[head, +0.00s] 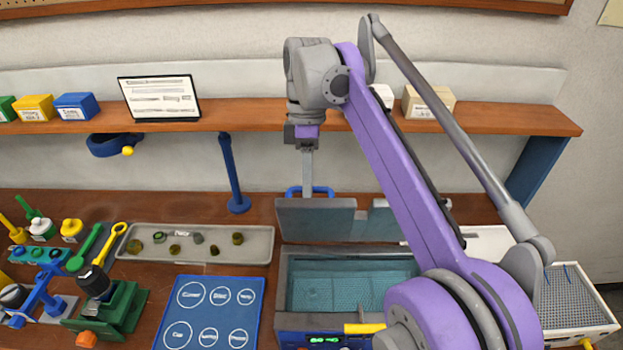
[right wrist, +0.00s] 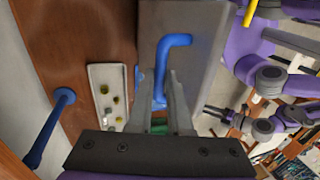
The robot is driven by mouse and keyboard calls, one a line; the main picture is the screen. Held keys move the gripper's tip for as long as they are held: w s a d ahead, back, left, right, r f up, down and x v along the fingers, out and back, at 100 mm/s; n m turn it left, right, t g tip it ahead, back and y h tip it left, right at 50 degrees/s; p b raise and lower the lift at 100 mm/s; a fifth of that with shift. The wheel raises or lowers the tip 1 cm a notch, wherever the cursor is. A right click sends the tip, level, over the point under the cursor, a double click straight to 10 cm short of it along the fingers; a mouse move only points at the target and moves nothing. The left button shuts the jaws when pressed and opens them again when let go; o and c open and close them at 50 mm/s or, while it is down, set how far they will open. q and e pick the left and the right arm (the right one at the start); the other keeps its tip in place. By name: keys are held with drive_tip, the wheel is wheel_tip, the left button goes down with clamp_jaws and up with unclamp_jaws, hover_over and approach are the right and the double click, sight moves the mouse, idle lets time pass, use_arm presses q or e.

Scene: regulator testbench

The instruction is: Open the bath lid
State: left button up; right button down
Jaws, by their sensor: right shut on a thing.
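The bath lid is a grey panel (head: 345,222), tilted up at the back of the bath. The bath (head: 350,285) is an open teal-lined basin whose inside shows below the lid. A blue handle (head: 323,190) is at the lid's top edge; it also shows as a bent blue bar in the right wrist view (right wrist: 168,55). My right gripper (head: 307,190) is shut on this handle, with its fingers (right wrist: 163,98) around the bar. My left gripper seems to show small at the right of the right wrist view (right wrist: 212,118), away from the bath; its jaws are unclear.
A wooden shelf (head: 240,118) runs behind the bath. A blue post (head: 231,175) and a grey tray (head: 205,255) with small parts are to the left. A blue mat (head: 205,340) lies in front of the tray. My right arm hides the bath's right part.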

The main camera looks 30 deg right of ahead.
use_arm(q)
drive_tip(key=shift+s+d+f+b, duration=0.1)
drive_tip(key=shift+s+f+b, duration=0.15)
drive_tip(key=shift+f+b, duration=0.45)
drive_tip(key=shift+s+d+f+b, duration=0.1)
drive_tip(key=shift+s+f+b, duration=0.2)
drive_tip(key=shift+f, duration=0.6)
use_arm(e)
drive_tip(key=w+d+f+g+y, duration=0.1)
drive_tip(key=w+d+f+g, duration=0.1)
drive_tip(key=w, duration=0.3)
drive_tip(key=shift+w+d+g+y, duration=0.25)
drive_tip(key=shift+d+g+y, duration=0.15)
drive_tip(key=shift+d, duration=0.35)
drive_tip(key=shift+w+d, duration=0.1)
use_arm(q)
drive_tip(key=shift+d, duration=0.1)
use_arm(e)
drive_tip(key=c, duration=0.8)
unclamp_jaws()
drive_tip(key=shift+c, duration=0.2)
use_arm(q)
drive_tip(key=shift+r, duration=0.1)
use_arm(e)
drive_tip(key=shift+r, duration=0.15)
